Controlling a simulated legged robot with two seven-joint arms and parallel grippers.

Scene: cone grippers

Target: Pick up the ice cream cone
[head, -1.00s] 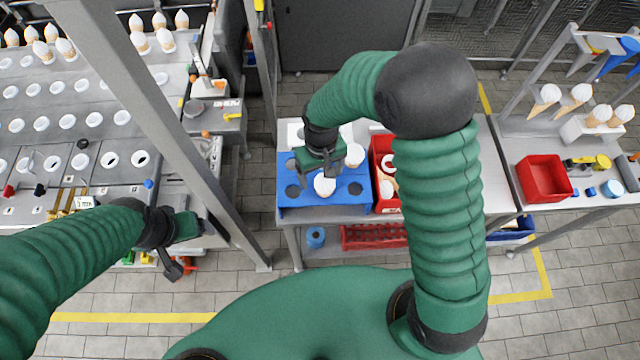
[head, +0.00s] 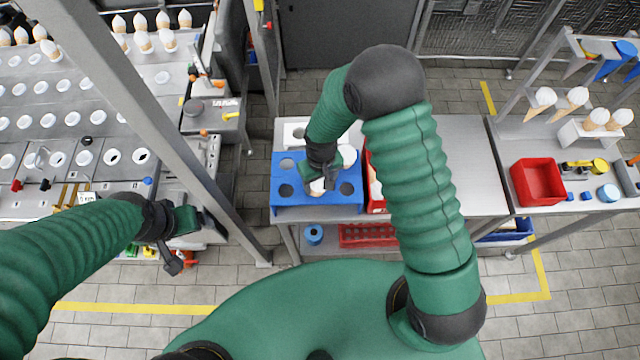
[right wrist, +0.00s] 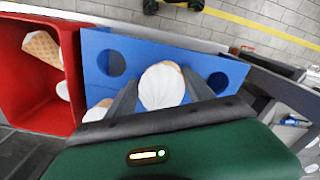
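An ice cream cone with a white top (head: 317,187) stands upright in a hole of the blue rack (head: 300,208). My right gripper (head: 322,183) is over the rack and partly hides this cone. In the right wrist view, the white top (right wrist: 162,87) sits between the two dark fingers of my right gripper (right wrist: 160,76), one on each side. Whether the fingers touch it is hard to tell. A second cone (head: 348,156) stands in the rack just behind, partly hidden by the gripper. My left gripper (head: 192,245) is open and empty at the left.
A red bin (right wrist: 30,114) with a cone lying in it (right wrist: 42,47) stands right beside the rack. To the right are bare grey table (head: 460,165), another red bin (head: 538,180) and several held cones. A grey post (head: 165,125) rises left of the rack.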

